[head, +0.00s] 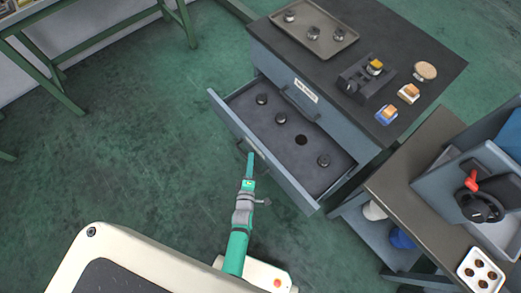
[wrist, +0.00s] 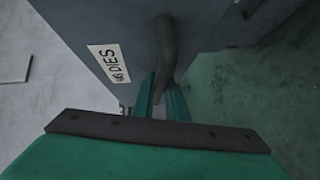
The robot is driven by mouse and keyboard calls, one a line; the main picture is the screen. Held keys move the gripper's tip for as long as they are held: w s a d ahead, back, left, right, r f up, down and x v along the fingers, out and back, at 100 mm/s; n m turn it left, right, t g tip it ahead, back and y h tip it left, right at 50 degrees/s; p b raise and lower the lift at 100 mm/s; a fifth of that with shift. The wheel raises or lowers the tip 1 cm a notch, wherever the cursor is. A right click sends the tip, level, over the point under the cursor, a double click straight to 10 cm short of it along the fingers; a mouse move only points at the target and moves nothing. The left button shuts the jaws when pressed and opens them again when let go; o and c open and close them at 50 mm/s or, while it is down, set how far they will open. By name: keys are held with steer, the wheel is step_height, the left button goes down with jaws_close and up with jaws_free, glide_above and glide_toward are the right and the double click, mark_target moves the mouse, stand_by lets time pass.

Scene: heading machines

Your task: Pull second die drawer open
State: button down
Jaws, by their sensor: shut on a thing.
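The die cabinet (head: 345,142) is grey with a dark top. My gripper (head: 249,165) is at the middle of the drawer front. The fingertips are partly hidden behind the handle in the wrist view.
The closed upper drawer has a label (head: 306,91). A tray (head: 313,28) with dies and several small items stand on the cabinet top. A brown-topped cart (head: 408,175) stands at the right. A green-legged bench (head: 87,45) is at upper left. The floor (head: 120,130) left of the drawer is clear.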

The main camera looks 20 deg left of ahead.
steer(key=s+a, duration=0.3)
steer(key=s, duration=0.2)
steer(key=shift+s, duration=0.4)
steer(key=shift+a, duration=0.1)
steer(key=c, duration=2)
jaws_free()
steer(key=shift+c, duration=0.2)
steer(key=v, duration=1)
steer(key=shift+s, duration=0.4)
steer(key=shift+r, duration=0.1)
steer(key=s+d+r+m+h, duration=0.2)
steer(key=s+d+r+m, duration=0.2)
steer(key=d+r+m, duration=0.5)
steer(key=s+d+r+m+h, duration=0.2)
steer(key=s+d+r+m, duration=0.3)
steer(key=d+r+m, duration=0.5)
step_height(320, 180, up, 7)
steer(key=shift+d+r+m+h, duration=0.1)
steer(key=shift+d+m+h, duration=0.2)
